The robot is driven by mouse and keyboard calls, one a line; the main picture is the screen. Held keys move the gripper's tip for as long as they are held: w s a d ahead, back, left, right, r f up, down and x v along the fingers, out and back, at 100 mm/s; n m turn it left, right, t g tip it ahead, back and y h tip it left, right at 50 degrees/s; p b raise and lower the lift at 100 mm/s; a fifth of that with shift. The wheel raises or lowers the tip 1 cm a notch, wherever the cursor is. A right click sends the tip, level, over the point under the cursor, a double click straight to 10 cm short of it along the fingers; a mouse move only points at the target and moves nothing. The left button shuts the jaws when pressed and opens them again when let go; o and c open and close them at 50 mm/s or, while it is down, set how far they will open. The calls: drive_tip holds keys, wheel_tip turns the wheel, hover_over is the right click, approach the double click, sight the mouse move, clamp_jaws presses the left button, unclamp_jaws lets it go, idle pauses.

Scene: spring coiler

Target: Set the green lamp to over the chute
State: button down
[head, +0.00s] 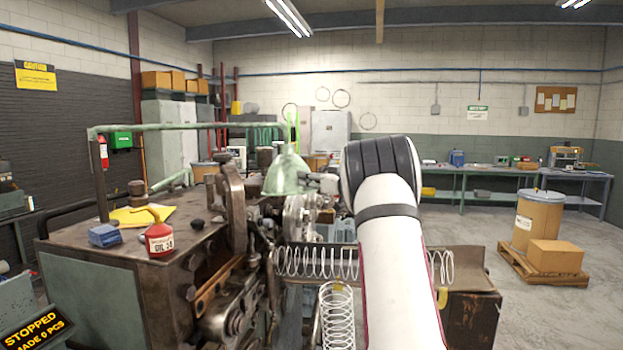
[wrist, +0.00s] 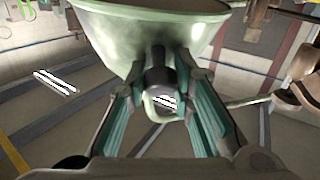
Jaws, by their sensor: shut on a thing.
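The green lamp (head: 288,173) has a pale green bell shade and hangs over the machine, left of my arm, near a long green rail (head: 190,127). In the wrist view its shade (wrist: 150,30) fills the top. My gripper (wrist: 168,80) is shut on a dark knob (wrist: 158,72) at the shade's rim. In the head view my gripper (head: 322,182) shows only in part, beside the shade. A brown sloping sheet (head: 462,268) at the right end of the machine may be the chute; my arm hides part of it. The lamp is left of this sheet.
The spring coiler (head: 110,290) fills the left, with a red oil can (head: 159,240) and a blue box (head: 104,235) on top. A horizontal spring (head: 305,262) and an upright spring (head: 337,318) stand near my arm. A drum (head: 537,220) is at right.

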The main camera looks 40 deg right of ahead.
drive_tip(key=shift+w+a+r, duration=0.1)
drive_tip(key=shift+w+r, duration=0.2)
drive_tip(key=shift+r, duration=0.05)
drive_tip(key=c, duration=1.8)
unclamp_jaws()
drive_tip(key=o, duration=0.4)
drive_tip(key=shift+w+f, duration=0.15)
drive_tip(key=shift+o, duration=0.2)
drive_tip(key=shift+w+f, duration=0.1)
drive_tip(key=shift+f, duration=0.05)
drive_tip(key=shift+d+f, duration=0.1)
drive_tip(key=shift+d, duration=0.1)
drive_tip(key=s, duration=1.2)
drive_tip(key=shift+d+r, duration=0.15)
drive_tip(key=shift+r, duration=0.05)
